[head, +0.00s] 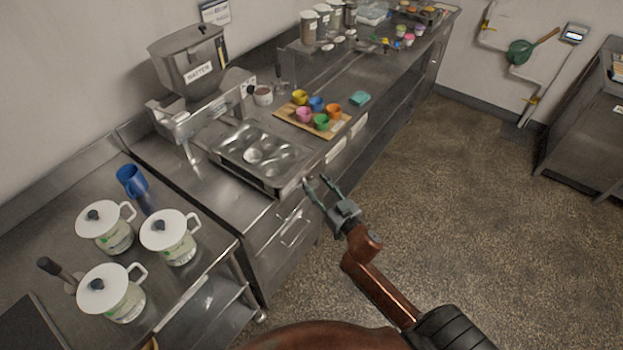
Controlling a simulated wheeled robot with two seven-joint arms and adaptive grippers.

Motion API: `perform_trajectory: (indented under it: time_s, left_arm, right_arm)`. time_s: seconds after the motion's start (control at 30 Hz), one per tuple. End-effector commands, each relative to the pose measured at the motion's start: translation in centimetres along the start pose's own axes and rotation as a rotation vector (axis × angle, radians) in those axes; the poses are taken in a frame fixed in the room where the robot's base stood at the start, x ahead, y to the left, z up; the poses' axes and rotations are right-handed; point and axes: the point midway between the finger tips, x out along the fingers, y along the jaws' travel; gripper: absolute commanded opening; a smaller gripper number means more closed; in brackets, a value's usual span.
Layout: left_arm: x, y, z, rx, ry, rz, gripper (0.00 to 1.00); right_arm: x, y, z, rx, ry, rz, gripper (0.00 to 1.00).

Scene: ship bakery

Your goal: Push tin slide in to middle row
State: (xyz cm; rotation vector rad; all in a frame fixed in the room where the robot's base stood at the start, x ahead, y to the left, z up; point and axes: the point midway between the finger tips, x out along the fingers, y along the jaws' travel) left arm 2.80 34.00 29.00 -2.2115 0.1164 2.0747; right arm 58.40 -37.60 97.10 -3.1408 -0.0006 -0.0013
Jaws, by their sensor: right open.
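The muffin tin (262,155) is a metal tray with several round cups, lying on the steel counter under the batter dispenser (190,62). Its near right corner reaches close to the counter's front edge. My right gripper (318,190) is open and empty, its fingers pointing toward that corner of the tin, just in front of the counter edge. I cannot tell whether a fingertip touches the tin. The slide under the tin is not clearly distinguishable. My left gripper is not in view.
A wooden board (290,115) with several colourful cups lies right behind the tin. White-lidded pots (106,228) and a blue cup (131,181) stand on the left counter. A drawer handle (296,228) sits below the tin. The floor (440,190) to the right is clear.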

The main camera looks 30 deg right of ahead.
Motion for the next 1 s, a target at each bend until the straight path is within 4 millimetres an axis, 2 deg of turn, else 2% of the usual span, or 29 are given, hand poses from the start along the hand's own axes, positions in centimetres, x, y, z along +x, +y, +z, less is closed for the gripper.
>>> perform_trajectory:
  time_s: [0.03, 0.2, 0.57, 1.0]
  left_arm:
    - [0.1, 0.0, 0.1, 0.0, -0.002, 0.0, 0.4]
    - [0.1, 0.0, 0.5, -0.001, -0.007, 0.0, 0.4]
    - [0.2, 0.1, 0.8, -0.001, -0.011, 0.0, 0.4]
    - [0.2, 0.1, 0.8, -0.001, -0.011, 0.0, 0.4]
  right_arm:
    - [0.9, 0.0, -0.1, -0.002, 0.001, -0.001, 0.4]
    - [2.6, 0.0, 0.1, 0.0, 0.0, 0.0, 0.4]
    - [3.2, 0.0, 0.1, -0.001, -0.001, 0.0, 0.4]
    - [3.2, 0.0, 0.1, 0.0, -0.001, 0.0, 0.1]
